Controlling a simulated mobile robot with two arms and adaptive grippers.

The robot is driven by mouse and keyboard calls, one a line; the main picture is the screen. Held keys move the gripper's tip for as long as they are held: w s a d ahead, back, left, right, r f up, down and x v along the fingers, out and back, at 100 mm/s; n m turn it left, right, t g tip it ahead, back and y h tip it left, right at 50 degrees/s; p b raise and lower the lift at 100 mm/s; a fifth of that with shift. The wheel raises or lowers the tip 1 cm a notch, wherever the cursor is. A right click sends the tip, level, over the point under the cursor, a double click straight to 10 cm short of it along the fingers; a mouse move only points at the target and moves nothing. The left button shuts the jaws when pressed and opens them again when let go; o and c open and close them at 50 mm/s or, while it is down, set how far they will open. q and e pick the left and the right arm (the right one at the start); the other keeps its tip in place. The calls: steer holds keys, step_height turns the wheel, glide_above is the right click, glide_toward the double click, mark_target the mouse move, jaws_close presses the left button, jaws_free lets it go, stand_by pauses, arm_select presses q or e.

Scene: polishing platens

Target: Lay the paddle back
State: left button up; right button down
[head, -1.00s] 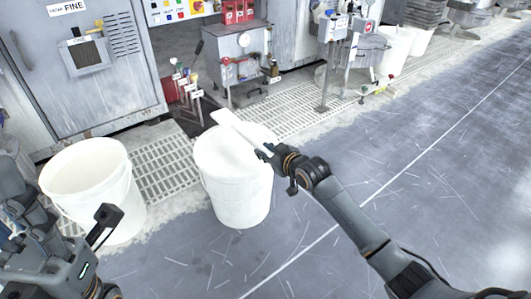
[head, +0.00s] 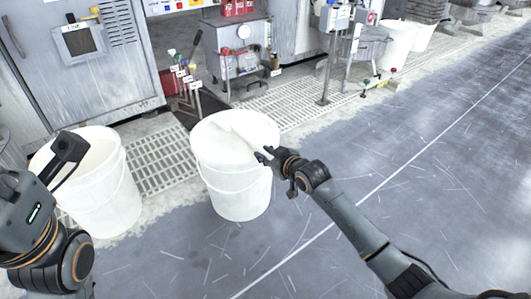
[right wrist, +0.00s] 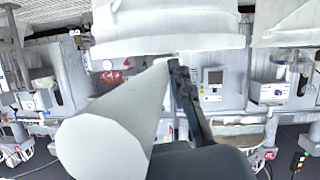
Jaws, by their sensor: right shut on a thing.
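The paddle (head: 246,138) is white and hard to tell from the white bucket behind it. My right gripper (head: 264,156) is shut on it at the right rim of the middle bucket (head: 238,190). The paddle slants up and left across the bucket's mouth; I cannot tell whether it touches the rim or contents. In the right wrist view, the paddle's pale round shaft (right wrist: 125,125) runs beside the dark gripper finger. My left gripper (head: 66,152) is in front of the left bucket, away from the paddle; its jaw opening does not show clearly.
The left bucket (head: 108,195) is white and stands beside the middle one. A floor grating (head: 160,157) runs behind them. A grey cabinet (head: 85,75) and a grey cart (head: 235,65) stand at the back. The grey floor (head: 440,180) at right is clear.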

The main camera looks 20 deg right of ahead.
steer(key=c, duration=1.1)
jaws_free()
